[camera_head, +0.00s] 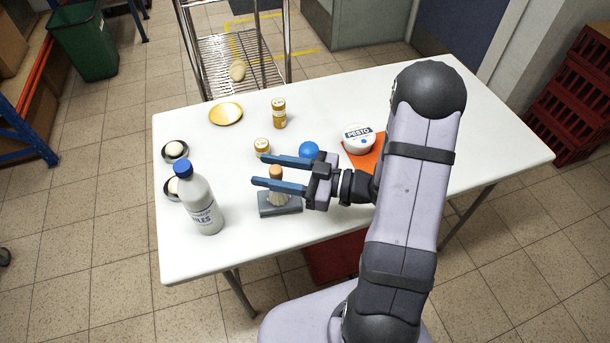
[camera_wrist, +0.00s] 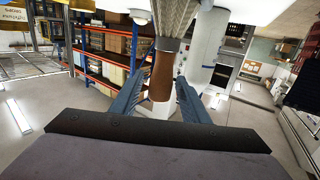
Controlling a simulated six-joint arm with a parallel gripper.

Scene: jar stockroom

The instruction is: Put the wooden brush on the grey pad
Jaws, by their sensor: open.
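The wooden brush (camera_head: 276,187) stands upright on the grey pad (camera_head: 290,209), handle up and bristles down. My gripper (camera_head: 262,170) is open, with its two blue fingers spread on either side of the brush handle. In the wrist view the picture is upside down. There the brown handle of the brush (camera_wrist: 162,76) hangs between the two fingertips (camera_wrist: 158,92), with gaps beside it, and the pale bristles are at the top. The fingers do not appear to touch the handle.
A white bottle (camera_head: 203,208) with a blue cap stands left of the pad. A small jar (camera_head: 262,147) and a blue ball (camera_head: 309,150) are behind the fingers. A pesto tub (camera_head: 358,139) sits on an orange mat (camera_head: 364,161). The table's front right is clear.

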